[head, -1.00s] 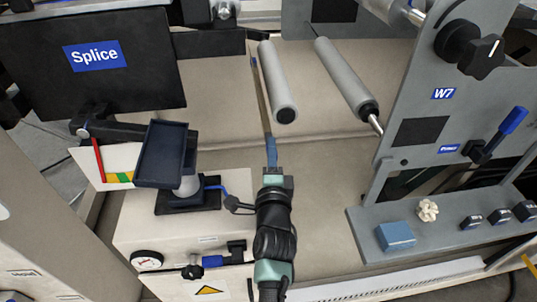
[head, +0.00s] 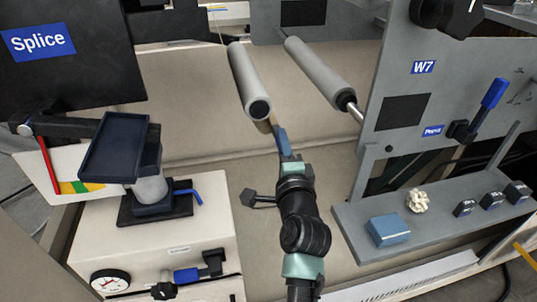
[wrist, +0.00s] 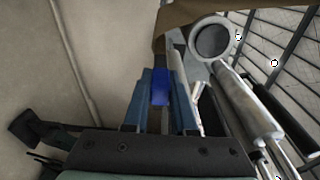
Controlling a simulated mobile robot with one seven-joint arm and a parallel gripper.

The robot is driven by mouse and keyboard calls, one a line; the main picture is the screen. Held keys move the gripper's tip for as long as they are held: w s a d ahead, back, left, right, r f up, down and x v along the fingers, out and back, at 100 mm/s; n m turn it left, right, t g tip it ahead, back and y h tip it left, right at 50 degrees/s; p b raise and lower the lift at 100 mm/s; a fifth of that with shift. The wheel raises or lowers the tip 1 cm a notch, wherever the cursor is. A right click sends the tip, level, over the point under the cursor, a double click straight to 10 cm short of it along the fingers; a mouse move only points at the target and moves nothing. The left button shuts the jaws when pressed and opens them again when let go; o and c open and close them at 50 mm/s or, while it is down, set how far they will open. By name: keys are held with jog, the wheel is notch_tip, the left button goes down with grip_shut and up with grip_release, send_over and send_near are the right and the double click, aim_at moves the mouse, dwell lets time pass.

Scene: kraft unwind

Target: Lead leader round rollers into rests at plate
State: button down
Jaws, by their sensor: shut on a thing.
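The brown leader (head: 264,126) shows just below the near end of the left grey roller (head: 247,78) in the head view. It also shows as a brown sheet (wrist: 181,22) at the top of the wrist view. My gripper (head: 281,141) is just below and right of that roller's end. Its blue fingers (wrist: 163,100) are shut on a small blue piece (wrist: 160,86), with the leader just beyond; the join is not clear. The right grey roller (head: 320,73) stands apart to the right. A round roller end (wrist: 212,40) is right of the fingers in the wrist view. I cannot make out the rests.
A grey side plate marked W7 (head: 455,95) stands at the right, with a blue-handled lever (head: 483,110). A dark tray on a post (head: 115,148) stands at the left.

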jog(key=shift+d, duration=0.4)
jog(key=shift+r, duration=0.1)
jog(key=r, duration=0.1)
jog(key=d+r+p, duration=0.1)
jog(key=w+d+r+p, duration=0.1)
jog(key=r, duration=0.1)
jog(key=shift+d, duration=0.25)
notch_tip(320, 180, up, 38)
jog(key=p, duration=3.6)
jog(key=shift+r+p, duration=0.15)
jog(key=shift+p, duration=0.2)
